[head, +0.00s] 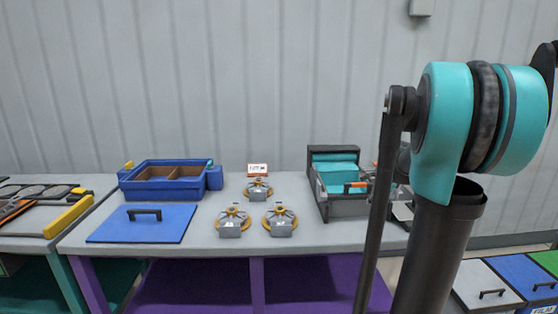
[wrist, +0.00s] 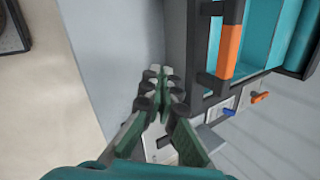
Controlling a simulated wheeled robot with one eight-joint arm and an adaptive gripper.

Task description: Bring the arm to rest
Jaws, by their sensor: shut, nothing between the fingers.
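My gripper (wrist: 158,85) shows in the wrist view with its green-grey fingers together and nothing between them. It is above or beside the right end of the table, close to a dark grey machine with a teal inside (wrist: 262,40); I cannot tell the exact gap. In the head view my arm rises in front of the right side, and my gripper is hidden there. The same machine (head: 335,205) stands on the grey table (head: 170,250) just left of my arm.
A blue divided bin (head: 170,190), a blue lid with a handle (head: 140,225) and several round brass-coloured devices (head: 230,220) stand on the table. A second table with tools (head: 40,210) is at the left. Lidded boxes (head: 485,285) are low at the right.

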